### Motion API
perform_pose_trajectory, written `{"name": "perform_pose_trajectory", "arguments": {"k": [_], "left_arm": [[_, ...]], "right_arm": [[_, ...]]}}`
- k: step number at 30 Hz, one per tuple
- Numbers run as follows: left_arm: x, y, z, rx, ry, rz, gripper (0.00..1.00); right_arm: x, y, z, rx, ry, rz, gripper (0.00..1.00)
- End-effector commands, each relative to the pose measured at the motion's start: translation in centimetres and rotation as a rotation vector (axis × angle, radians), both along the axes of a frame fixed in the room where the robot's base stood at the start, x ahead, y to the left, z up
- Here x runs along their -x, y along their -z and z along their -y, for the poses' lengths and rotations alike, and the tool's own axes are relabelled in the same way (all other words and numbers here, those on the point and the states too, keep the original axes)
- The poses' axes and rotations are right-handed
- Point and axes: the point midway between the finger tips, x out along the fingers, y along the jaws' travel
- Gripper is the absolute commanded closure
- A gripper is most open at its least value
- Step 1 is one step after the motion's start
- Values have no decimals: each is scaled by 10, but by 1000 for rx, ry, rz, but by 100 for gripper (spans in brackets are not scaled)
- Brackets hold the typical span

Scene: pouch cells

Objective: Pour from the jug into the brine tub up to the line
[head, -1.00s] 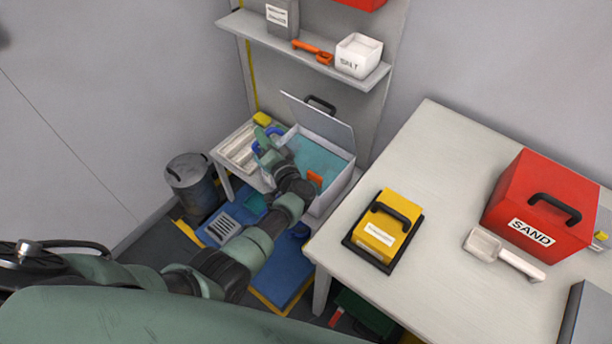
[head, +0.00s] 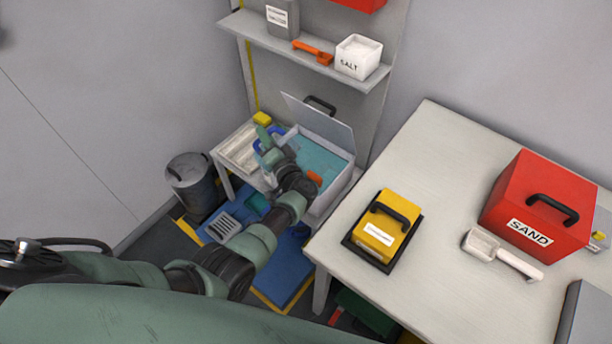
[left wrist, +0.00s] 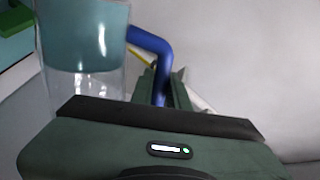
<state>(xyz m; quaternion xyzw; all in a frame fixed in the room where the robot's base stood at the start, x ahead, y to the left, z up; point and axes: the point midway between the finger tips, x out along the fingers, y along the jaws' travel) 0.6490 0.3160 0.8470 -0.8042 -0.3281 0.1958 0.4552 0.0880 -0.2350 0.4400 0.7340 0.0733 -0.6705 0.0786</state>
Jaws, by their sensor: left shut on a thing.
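The brine tub (head: 338,194) is a white box with its lid raised at the back, holding teal liquid (head: 318,158). My left gripper (head: 268,143) is at the tub's left side, shut on the blue handle of the jug. The jug looks close to upright there. In the head view my arm hides most of the jug. No fill line can be made out. My right gripper is not in view.
A grey bin (head: 191,180) stands left of the tub's stand. A shelf (head: 300,52) above holds a salt box (head: 358,56) and an orange scoop (head: 313,52). The right table (head: 440,140) carries a yellow case (head: 381,232), a red sand box (head: 535,210) and a white scoop (head: 500,254).

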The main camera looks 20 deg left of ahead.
Motion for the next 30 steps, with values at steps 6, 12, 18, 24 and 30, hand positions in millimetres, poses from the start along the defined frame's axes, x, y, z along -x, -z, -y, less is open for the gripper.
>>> {"name": "perform_pose_trajectory", "arguments": {"k": [6,12,18,24,30], "left_arm": [[-2,-6,0,-7,0,4,100],[-5,-9,4,-31,-1,-22,100],[-6,-8,4,-38,0,-27,100],[-5,-8,4,-38,0,-27,100],[-6,-9,4,-40,0,-29,100]], "right_arm": [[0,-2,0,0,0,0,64],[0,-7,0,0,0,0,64],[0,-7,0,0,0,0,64],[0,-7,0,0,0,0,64],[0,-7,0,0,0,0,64]]}}
